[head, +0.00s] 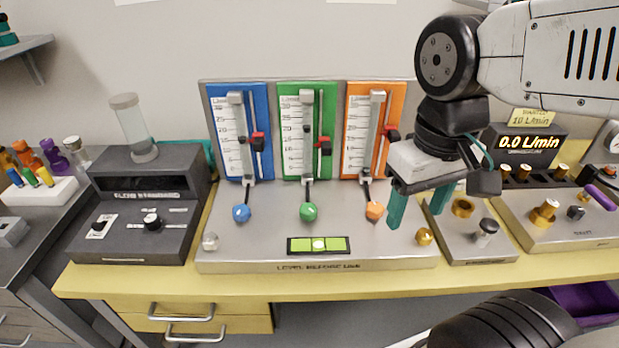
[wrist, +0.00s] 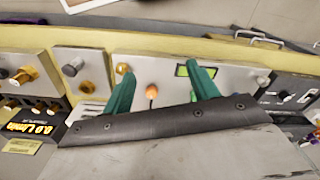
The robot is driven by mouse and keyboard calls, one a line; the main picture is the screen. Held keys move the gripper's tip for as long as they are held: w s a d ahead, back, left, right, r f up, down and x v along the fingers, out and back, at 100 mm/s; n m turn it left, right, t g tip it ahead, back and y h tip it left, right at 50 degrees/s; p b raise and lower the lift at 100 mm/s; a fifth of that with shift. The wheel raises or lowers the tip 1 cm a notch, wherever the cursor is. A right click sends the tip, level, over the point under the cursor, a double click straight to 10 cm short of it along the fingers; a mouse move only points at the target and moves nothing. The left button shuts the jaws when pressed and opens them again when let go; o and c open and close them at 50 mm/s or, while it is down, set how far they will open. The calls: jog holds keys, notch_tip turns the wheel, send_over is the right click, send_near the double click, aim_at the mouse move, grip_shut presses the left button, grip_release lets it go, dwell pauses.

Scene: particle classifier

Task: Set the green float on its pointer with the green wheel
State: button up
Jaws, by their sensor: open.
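The green panel (head: 329,95) stands between the blue and orange ones, with a clear vertical tube and a number scale. The red pointer (head: 324,147) sits at the tube's right side, around mid-height. The float is too small to make out surely; a dark spot shows in the tube a little above the pointer. The green wheel (head: 308,211) is below the panel on a dark stem. My gripper (head: 418,205) is open and empty, its teal fingers to the right of the green wheel, beyond the orange wheel. In the wrist view the green wheel is not visible.
The orange wheel (head: 374,211) is just left of my fingers and shows between them in the wrist view (wrist: 151,91). The blue wheel (head: 241,213) is at left. A green level (head: 318,245) and brass knob (head: 424,236) sit in front. A display (head: 528,142) reads 0.0 L/min.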

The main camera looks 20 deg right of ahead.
jog(key=w+a+f+n+g, duration=0.1)
jog(key=w+a+f+n, duration=0.15)
jog(key=w, duration=0.25)
jog(key=w+a+f+n+g, duration=0.1)
jog(key=w+f+n, duration=0.15)
jog(key=w, duration=0.25)
jog(key=n+t, duration=0.2)
jog(key=n, duration=1.3)
send_over(308, 208)
notch_tip(308, 208, down, 6)
jog(key=shift+s+r, duration=0.1)
jog(key=shift+r, duration=0.15)
jog(key=shift+n, duration=0.6)
jog(key=shift+f+n, duration=0.1)
jog(key=shift+n, duration=0.2)
jog(key=shift+f, duration=0.3)
notch_tip(308, 208, down, 7)
jog(key=shift+c, duration=0.2)
